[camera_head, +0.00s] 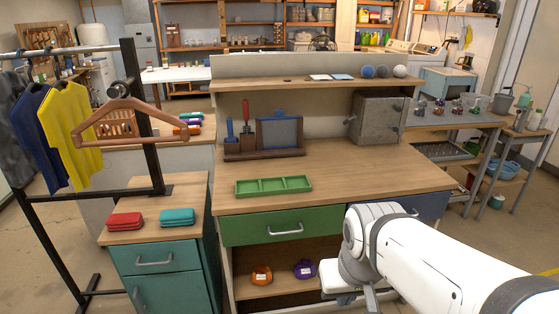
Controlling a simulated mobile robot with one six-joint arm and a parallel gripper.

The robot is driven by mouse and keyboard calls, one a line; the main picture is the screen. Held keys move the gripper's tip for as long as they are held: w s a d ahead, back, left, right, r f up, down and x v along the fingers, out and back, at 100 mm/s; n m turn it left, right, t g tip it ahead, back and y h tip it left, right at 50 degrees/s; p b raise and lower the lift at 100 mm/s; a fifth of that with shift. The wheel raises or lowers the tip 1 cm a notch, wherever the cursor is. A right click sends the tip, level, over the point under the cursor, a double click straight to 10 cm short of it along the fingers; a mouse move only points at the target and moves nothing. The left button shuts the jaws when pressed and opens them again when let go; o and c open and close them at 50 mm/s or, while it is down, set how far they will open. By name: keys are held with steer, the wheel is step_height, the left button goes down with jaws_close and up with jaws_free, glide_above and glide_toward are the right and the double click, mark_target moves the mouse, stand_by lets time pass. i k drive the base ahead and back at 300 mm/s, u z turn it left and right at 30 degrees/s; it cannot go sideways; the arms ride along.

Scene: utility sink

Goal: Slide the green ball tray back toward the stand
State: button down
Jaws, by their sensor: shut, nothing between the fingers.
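The green tray (273,186) lies on the wooden worktop, left of its middle and near the front edge. It is long and low, with three compartments that look empty. Behind it, apart from it, is a dark wooden stand (265,154) with a blue framed panel and a small holder with a red-handled tool. My gripper (347,300) is low at the front, right of the tray and below the worktop's front edge. It points down, is shut and touches neither tray nor stand. My wrist partly hides it.
Three balls (382,71) sit on the raised shelf. A grey metal box (377,117) stands at the worktop's back right. A green drawer (270,228) is below the tray. A clothes rack (130,150) stands at left. The worktop right of the tray is clear.

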mark_target(295, 184)
steer(key=z, duration=0.35)
steer(key=i, duration=1.6)
steer(key=u, duration=0.05)
